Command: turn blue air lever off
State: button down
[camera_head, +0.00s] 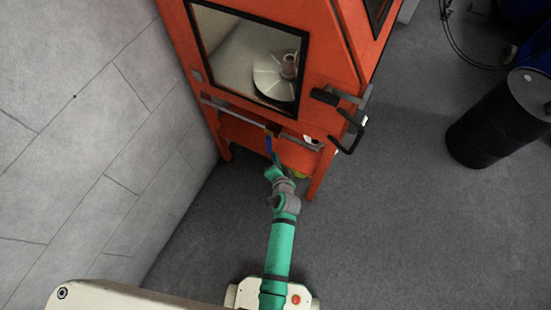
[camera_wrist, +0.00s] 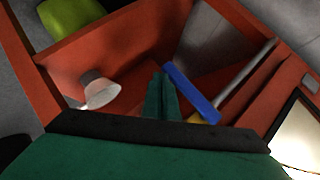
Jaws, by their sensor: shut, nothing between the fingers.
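The blue air lever (camera_wrist: 192,93) shows in the wrist view as a flat blue bar, with a yellow fitting (camera_wrist: 197,117) near its lower end. In the head view the lever (camera_head: 268,146) is a small blue strip under the pipe on the front of the orange machine. My gripper (camera_wrist: 160,84) is shut and empty. Its green fingertips are close beside the lever, just to its left in the wrist view. I cannot tell whether they touch it. In the head view my gripper (camera_head: 273,165) is just below the lever, its fingers partly hidden.
The orange cabinet (camera_head: 328,86) has a window with a disc hub (camera_head: 273,80) inside. A grey pipe (camera_head: 232,112) runs along its front, with a black handle (camera_head: 350,134) at right. A white cup-shaped part (camera_wrist: 99,92) is left of my fingers. A black drum (camera_head: 500,123) stands at right.

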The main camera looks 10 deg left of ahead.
dwell(0.7)
jog(key=s+d, duration=0.8)
jog(key=s, duration=0.2)
jog(key=shift+w+d, duration=0.1)
jog(key=shift+d, duration=0.05)
dwell(0.4)
